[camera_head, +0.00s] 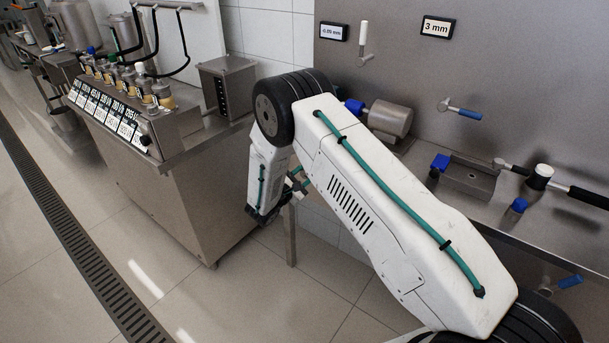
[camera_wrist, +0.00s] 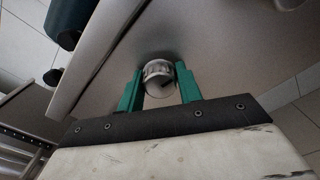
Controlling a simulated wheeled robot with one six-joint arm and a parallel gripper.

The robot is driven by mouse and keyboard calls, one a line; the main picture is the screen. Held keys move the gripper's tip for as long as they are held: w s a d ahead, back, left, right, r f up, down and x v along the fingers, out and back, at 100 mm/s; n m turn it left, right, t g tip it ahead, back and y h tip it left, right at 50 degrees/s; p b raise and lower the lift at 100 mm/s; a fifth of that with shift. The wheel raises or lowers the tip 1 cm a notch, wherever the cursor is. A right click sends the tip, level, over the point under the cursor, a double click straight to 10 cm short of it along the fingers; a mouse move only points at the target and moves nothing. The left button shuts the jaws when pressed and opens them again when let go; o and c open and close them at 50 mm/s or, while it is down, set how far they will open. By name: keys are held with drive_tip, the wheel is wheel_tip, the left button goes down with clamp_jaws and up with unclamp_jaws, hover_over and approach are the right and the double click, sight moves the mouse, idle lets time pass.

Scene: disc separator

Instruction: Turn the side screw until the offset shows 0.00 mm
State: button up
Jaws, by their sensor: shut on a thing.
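In the wrist view, my gripper (camera_wrist: 160,92) has its two green fingers on either side of the side screw (camera_wrist: 159,70), a round, shiny metal head. The fingers are shut on it. The screw stands out from a grey metal surface. In the head view, my gripper (camera_head: 297,184) is mostly hidden behind my white arm, and the screw cannot be made out there. The offset display (camera_head: 333,32) is a small black-framed plate on the metal wall. It seems to read -0.09 mm, though the digits are small.
A second plate (camera_head: 437,27) reads 3 mm. A white-handled lever (camera_head: 363,38) and a blue-handled lever (camera_head: 460,109) are on the wall.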

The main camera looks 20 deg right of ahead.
drive_tip(key=m, duration=0.5)
drive_tip(key=shift+m, duration=2.4)
drive_tip(key=o, duration=1)
drive_tip(key=v, duration=0.7)
drive_tip(key=shift+s+a, duration=0.25)
drive_tip(key=shift+a, duration=0.05)
